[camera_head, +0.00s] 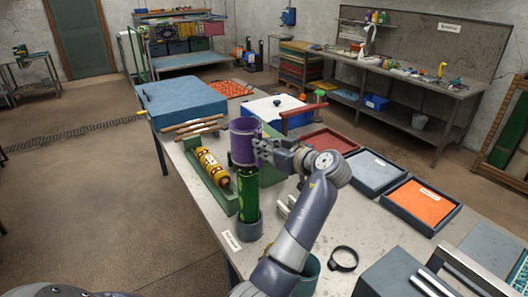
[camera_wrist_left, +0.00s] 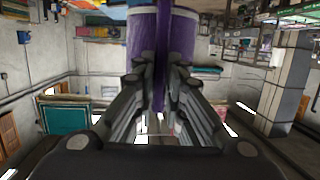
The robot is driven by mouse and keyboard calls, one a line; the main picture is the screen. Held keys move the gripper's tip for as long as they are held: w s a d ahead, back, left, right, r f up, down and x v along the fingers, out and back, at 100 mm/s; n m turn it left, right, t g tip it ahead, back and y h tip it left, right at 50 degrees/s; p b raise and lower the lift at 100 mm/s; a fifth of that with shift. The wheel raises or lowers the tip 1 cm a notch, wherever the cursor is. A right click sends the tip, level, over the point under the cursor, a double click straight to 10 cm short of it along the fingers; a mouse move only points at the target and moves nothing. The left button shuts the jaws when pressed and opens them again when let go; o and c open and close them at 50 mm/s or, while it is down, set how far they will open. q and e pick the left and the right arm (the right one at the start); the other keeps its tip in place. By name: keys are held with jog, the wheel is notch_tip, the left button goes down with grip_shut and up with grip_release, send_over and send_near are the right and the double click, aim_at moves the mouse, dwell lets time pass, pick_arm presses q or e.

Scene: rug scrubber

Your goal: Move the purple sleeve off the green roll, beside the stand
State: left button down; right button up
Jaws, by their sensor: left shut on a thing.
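The purple sleeve (camera_head: 242,146) is upright in the head view, directly above and in line with the green roll (camera_head: 248,190). The roll stands upright in a grey round stand (camera_head: 249,229) near the table's front left corner. Whether the roll's top still reaches inside the sleeve is hidden. My left gripper (camera_head: 263,149) is shut on the sleeve from its right side. In the left wrist view the sleeve (camera_wrist_left: 184,34) fills the top centre, at the tips of the left gripper (camera_wrist_left: 160,66). My right gripper is in neither view.
A green trough (camera_head: 201,172) with a yellow roller (camera_head: 212,168) lies just left of the stand. Wooden rods (camera_head: 193,127) lie behind. Trays, one with an orange pad (camera_head: 418,203), line the right side.

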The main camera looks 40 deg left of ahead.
aim_at(261, 134)
pick_arm(q)
jog(key=shift+r+p, duration=0.85)
jog(key=shift+r, duration=1.25)
